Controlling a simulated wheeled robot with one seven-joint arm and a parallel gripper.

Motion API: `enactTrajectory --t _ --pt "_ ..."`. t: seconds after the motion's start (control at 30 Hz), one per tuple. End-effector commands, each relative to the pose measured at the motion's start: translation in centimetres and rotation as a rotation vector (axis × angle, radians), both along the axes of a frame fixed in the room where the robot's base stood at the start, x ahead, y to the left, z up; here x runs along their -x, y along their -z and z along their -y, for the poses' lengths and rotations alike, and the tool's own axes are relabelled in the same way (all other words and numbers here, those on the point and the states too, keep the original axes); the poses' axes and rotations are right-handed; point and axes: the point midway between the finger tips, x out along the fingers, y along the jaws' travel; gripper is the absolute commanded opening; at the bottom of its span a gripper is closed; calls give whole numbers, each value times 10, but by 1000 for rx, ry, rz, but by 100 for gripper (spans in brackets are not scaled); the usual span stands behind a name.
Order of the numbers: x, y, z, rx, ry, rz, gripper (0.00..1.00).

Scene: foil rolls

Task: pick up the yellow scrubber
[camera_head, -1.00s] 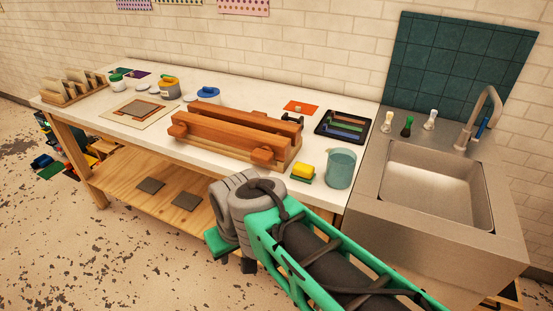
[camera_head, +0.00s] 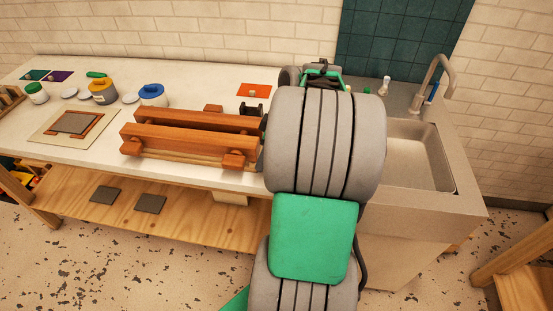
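The yellow scrubber is hidden in the present view. My own arm, grey with green panels, covers the right end of the counter where it lay in the earlier picture, on a small green base beside the wooden press. The wooden press (camera_head: 185,135) stands just left of my arm. My gripper's fingers do not show; only arm links are visible, reaching over the counter.
The white counter (camera_head: 215,90) carries several lidded jars, including a blue-lidded one (camera_head: 152,94), and an orange card (camera_head: 254,90). A steel sink (camera_head: 415,160) with a tap (camera_head: 438,75) is right of my arm. Grey squares lie on the lower shelf (camera_head: 180,210).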

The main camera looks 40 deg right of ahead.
Motion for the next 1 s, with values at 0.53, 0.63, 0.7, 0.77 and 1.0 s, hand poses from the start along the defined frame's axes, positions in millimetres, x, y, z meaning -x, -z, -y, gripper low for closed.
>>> enactTrajectory --t 0.53,0.63,0.7,0.77,1.0 --pt "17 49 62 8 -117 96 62" --pt "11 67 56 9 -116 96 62" --pt "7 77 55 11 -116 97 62" --pt "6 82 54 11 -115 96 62" --pt "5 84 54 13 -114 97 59"
